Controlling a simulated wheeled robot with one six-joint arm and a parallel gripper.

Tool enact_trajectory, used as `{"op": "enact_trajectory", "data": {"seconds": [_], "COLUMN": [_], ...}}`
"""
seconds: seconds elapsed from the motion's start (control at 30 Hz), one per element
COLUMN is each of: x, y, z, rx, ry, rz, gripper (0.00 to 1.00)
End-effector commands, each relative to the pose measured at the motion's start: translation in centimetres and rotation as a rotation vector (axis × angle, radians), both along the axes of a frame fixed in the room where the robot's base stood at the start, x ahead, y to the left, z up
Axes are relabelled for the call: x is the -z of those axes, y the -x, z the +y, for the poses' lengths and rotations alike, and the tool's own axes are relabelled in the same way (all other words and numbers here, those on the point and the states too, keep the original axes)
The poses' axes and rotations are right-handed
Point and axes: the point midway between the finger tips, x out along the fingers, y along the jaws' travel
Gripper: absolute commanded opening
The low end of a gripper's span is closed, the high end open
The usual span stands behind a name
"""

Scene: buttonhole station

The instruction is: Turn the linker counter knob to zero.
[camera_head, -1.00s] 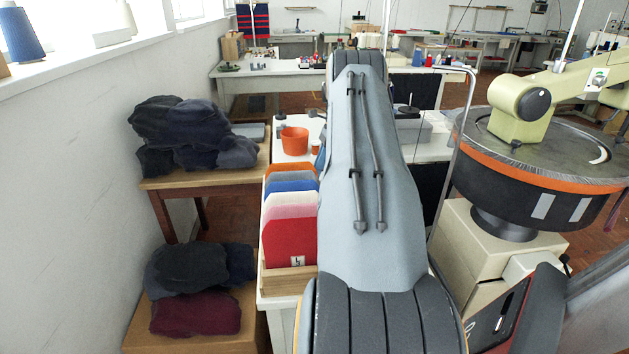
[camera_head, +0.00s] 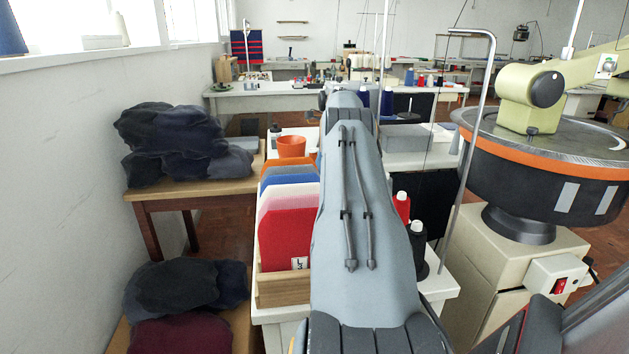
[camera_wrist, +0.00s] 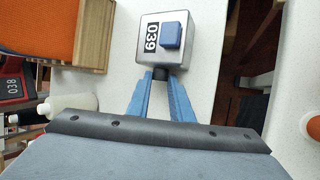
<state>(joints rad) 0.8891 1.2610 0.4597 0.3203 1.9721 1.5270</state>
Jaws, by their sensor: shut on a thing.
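The linker counter (camera_wrist: 150,58) is a small grey box on the white tabletop in the wrist view. Its dial window reads 039, turned sideways, and a blue square button (camera_wrist: 172,35) sits beside the digits. The dark knob (camera_wrist: 161,72) sticks out of the side facing me. My gripper (camera_wrist: 161,78) has its two blue fingers closed on the knob, one on each side. The fingertips partly hide the knob. In the head view my own arm hides the counter and gripper.
A wooden rack (camera_head: 285,291) of coloured panels stands left of my arm, with an orange pot (camera_head: 291,147) behind it. Red (camera_head: 402,208) and black (camera_head: 418,242) thread cones stand to the right. The round linking machine (camera_head: 535,180) is further right. White tabletop around the counter is clear.

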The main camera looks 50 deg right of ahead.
Motion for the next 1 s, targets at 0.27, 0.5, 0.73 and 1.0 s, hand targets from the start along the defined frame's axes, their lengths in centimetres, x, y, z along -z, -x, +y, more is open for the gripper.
{"op": "enact_trajectory", "data": {"seconds": [0.27,0.5,0.73,1.0], "x": [-0.2,-0.2,-0.1,-2.0], "y": [-0.3,-0.3,0.0,-1.0], "z": [0.2,0.2,-0.1,1.0], "rx": [-0.002,-0.002,0.002,-0.018], "ry": [-0.003,-0.003,-0.003,-0.001], "rz": [-0.003,-0.003,0.000,0.000], "gripper": [0.00,0.25,0.28,0.28]}}
